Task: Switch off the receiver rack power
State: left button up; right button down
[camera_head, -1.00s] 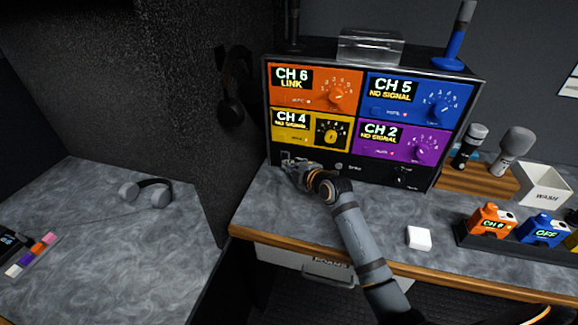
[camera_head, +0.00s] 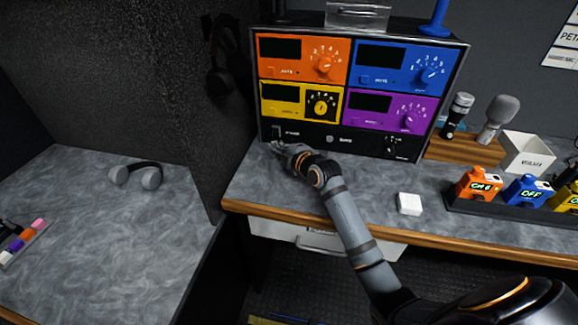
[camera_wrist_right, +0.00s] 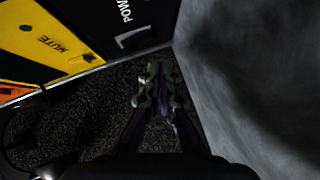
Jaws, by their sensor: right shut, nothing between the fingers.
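The receiver rack (camera_head: 360,143) stands on the desk, a black case with orange, blue, yellow and purple channel panels. All of its displays are dark. The power switch (camera_head: 276,131) sits at its lower left corner. In the right wrist view the "POW" lettering and a pale bracket-shaped mark beside it (camera_wrist_right: 130,38) show on the rack front, turned sideways. My right gripper (camera_head: 280,148) is shut and empty, just below and in front of the switch. In the right wrist view its fingertips (camera_wrist_right: 156,78) are together, apart from the switch. My left gripper is out of view.
A white block (camera_head: 409,204) lies on the desk right of my arm. A tray (camera_head: 490,212) of bodypacks, a microphone stand (camera_head: 465,150) and a white bin (camera_head: 527,154) are at the right. A dark partition (camera_head: 150,90) rises close left of the rack.

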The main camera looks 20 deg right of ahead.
jog(key=s, duration=0.3)
jog(key=shift+s+a+r, duration=0.1)
jog(key=shift+a+r, duration=0.15)
jog(key=shift+r, duration=0.1)
jog(key=s, duration=0.1)
jog(key=s+d, duration=0.1)
jog(key=s, duration=0.1)
jog(key=shift+s+b, duration=0.1)
jog(key=shift+b, duration=0.2)
jog(key=s, duration=0.1)
jog(key=s+d, duration=0.1)
jog(key=s, duration=0.1)
jog(key=shift+s, duration=0.1)
jog(key=shift+s+r, duration=0.2)
jog(key=shift+s, duration=0.2)
jog(key=shift+f, duration=0.1)
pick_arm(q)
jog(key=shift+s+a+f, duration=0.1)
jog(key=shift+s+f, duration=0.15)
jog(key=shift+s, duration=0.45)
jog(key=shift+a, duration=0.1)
